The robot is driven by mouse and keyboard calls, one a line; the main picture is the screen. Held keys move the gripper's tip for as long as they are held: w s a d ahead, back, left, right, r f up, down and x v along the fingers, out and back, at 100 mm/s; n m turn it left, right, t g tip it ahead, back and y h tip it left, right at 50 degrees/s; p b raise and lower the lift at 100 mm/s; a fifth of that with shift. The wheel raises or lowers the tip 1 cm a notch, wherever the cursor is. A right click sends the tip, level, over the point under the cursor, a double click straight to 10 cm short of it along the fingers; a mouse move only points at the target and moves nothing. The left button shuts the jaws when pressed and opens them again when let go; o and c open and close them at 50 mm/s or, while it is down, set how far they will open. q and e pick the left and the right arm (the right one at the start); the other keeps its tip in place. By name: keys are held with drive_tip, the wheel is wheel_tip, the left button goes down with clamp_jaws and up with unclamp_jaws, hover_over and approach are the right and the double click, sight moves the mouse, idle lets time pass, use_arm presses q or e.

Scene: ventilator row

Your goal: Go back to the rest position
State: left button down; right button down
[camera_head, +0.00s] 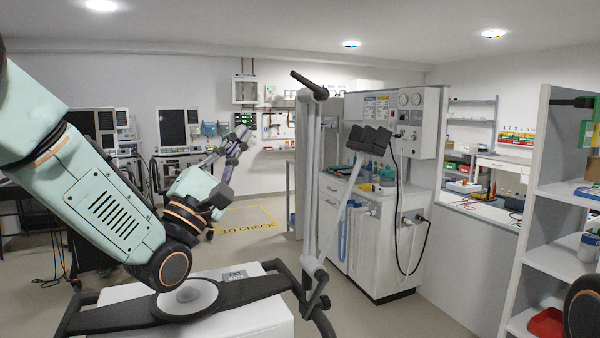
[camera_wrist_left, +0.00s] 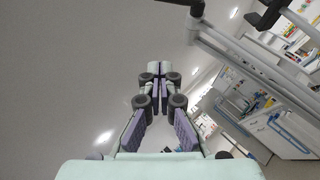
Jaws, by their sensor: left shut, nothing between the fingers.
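My left arm comes in from the left in the head view, pale green with orange rings. Its gripper (camera_head: 236,146) is raised and points up and to the right, in front of the back wall. Its purple-padded fingers are closed together with nothing between them. In the left wrist view the fingers (camera_wrist_left: 159,78) meet at their tips against the pale ceiling. The gripper touches nothing that I can see. My right gripper is out of view; a dark rounded part, possibly of my right arm, shows at the lower right edge of the head view.
A white ventilator machine (camera_head: 366,222) with hoses stands right of centre. Grey jointed struts (camera_head: 312,150) rise between it and my left gripper. Grey shelving (camera_head: 560,190) stands at the right. Free floor with a yellow-marked area (camera_head: 248,219) lies behind my left arm.

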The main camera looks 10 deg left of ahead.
use_arm(q)
drive_tip(key=w+f+m+g+y, duration=0.3)
drive_tip(key=f+m+g+y, duration=0.4)
drive_tip(key=f, duration=0.8)
drive_tip(key=s+f+m+g+y+b, duration=0.1)
drive_tip(key=s+f+m+g, duration=0.25)
drive_tip(key=f, duration=0.95)
drive_tip(key=s+f+m+g+b, duration=0.15)
drive_tip(key=s+f+m, duration=0.3)
drive_tip(key=f, duration=0.85)
drive_tip(key=s+f+m+g+b, duration=0.1)
drive_tip(key=s+f+g, duration=0.5)
drive_tip(key=s+f, duration=0.7)
drive_tip(key=s+f+m+g+y+b, duration=0.1)
drive_tip(key=s+f+g, duration=0.5)
drive_tip(key=s+f, duration=0.7)
drive_tip(key=s+m+b, duration=0.1)
drive_tip(key=s+b, duration=0.1)
drive_tip(key=s, duration=0.6)
drive_tip(key=shift+s+d+g, duration=0.25)
drive_tip(key=shift+s+g, duration=0.05)
drive_tip(key=shift+s, duration=0.1)
